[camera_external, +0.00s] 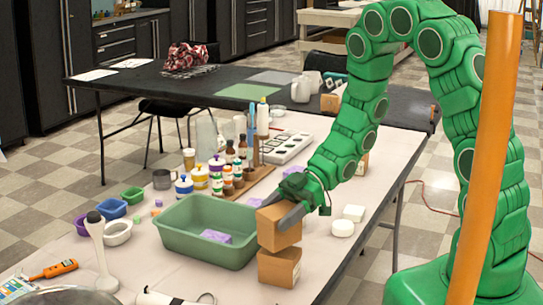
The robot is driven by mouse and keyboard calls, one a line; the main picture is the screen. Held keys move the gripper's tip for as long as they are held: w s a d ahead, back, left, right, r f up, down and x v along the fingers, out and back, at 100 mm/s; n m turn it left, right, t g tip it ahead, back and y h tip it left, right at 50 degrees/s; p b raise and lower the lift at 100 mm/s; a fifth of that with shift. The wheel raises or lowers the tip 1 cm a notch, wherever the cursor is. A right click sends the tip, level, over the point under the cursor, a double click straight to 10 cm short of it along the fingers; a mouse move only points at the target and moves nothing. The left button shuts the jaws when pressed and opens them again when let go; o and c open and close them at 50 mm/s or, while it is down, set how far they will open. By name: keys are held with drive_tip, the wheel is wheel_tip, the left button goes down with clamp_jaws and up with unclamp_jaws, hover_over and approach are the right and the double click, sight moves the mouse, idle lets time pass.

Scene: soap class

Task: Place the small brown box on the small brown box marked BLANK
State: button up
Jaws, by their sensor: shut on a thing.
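A small brown box (279,236) is between the fingers of my gripper (280,212), which is shut on it. It is slightly tilted and directly above a second small brown box (279,269) standing on the table, right of the green tub. I cannot tell whether the two boxes touch or a small gap is left. The held box hides part of the lower box's top. No BLANK marking can be read on either box. Another brown box (362,164) shows partly behind my arm.
A green tub (190,250) holding a purple block (216,237) stands just left of the boxes. White soap pieces (343,228) lie to the right. Several bottles (217,175) stand behind the tub. A white stick blender (97,240) stands front left.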

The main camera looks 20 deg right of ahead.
drive_tip(key=shift+f, duration=1)
drive_tip(key=shift+f, duration=0.15)
drive_tip(key=o, duration=1.1)
drive_tip(key=shift+r, duration=0.2)
drive_tip(key=shift+v, duration=5.95)
drive_tip(key=shift+o, duration=0.5)
